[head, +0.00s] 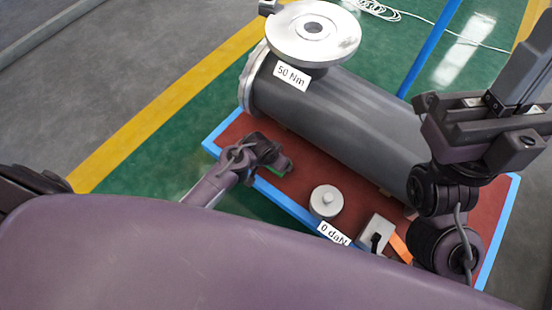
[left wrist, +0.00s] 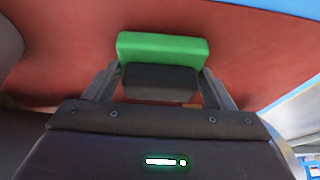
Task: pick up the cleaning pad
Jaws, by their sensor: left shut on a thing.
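The cleaning pad is a green block (left wrist: 162,46) with a dark grey part (left wrist: 160,80) on its near side, in the left wrist view. In the head view only a small green part of the pad (head: 284,166) shows beside my left gripper (head: 275,158). My left gripper is shut on the pad, with one finger at each side of the dark part. The pad is over the red table top; I cannot tell whether it touches it. My right gripper (head: 505,105) is raised at the right, apart from the pad; its jaw opening is unclear.
A large grey flanged shell (head: 345,105) lies along the red table (head: 292,196) with blue edges, behind my left gripper. It carries a "50 Nm" label (head: 292,77). A round metal knob piece (head: 326,201) and a grey box (head: 375,233) stand near the front edge.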

